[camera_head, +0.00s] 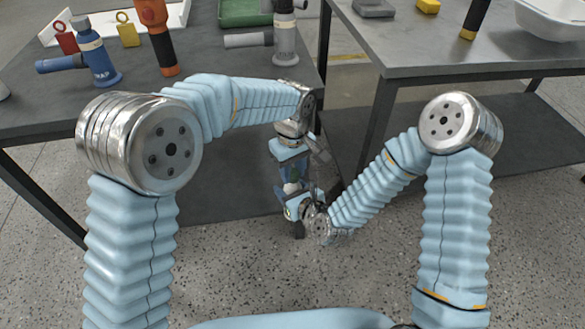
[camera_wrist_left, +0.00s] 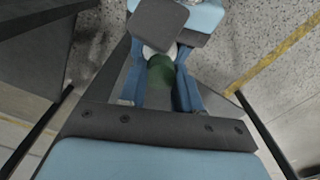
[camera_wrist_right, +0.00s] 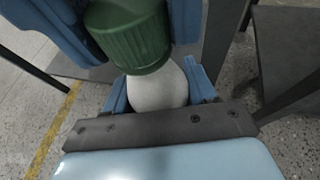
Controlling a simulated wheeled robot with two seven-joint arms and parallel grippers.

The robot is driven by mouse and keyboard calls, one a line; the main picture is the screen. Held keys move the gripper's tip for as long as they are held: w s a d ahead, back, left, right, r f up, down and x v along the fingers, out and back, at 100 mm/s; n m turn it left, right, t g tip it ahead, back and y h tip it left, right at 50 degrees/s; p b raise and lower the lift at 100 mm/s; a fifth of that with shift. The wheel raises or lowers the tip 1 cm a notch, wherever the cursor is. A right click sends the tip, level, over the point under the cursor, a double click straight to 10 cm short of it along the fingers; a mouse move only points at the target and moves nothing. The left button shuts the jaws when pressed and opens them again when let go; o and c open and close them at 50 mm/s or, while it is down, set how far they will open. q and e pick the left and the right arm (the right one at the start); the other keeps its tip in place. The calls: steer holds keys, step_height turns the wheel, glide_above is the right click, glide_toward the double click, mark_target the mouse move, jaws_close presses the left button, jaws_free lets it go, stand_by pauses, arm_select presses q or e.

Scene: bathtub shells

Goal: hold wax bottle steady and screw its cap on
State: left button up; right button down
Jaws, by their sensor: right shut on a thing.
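The wax bottle is white and shows in the right wrist view (camera_wrist_right: 157,92) and, small, in the head view (camera_head: 291,187). My right gripper (camera_head: 293,203) is below, shut on the bottle, with a blue finger on each side of it. The green cap (camera_wrist_right: 128,38) sits at the bottle's mouth, roughly in line with it; whether its thread is engaged is hidden. My left gripper (camera_head: 291,163) is above, its blue fingers on both sides of the cap, which also shows in the left wrist view (camera_wrist_left: 161,72). Whether those fingers press on the cap is unclear.
The grippers meet low, in the gap between a left table (camera_head: 40,105) and a right table (camera_head: 410,50). The left table holds a blue bottle (camera_head: 95,55), an orange-and-dark tool (camera_head: 156,35) and a grey bottle (camera_head: 285,40). A white tub (camera_head: 555,18) stands at right.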

arm_select(q)
jaws_close()
steer(key=m, duration=1.4)
steer(key=shift+m, duration=0.3)
steer(key=m, duration=0.3)
steer(key=shift+d, duration=0.1)
steer(key=o, duration=0.7)
jaws_free()
step_height(320, 180, up, 12)
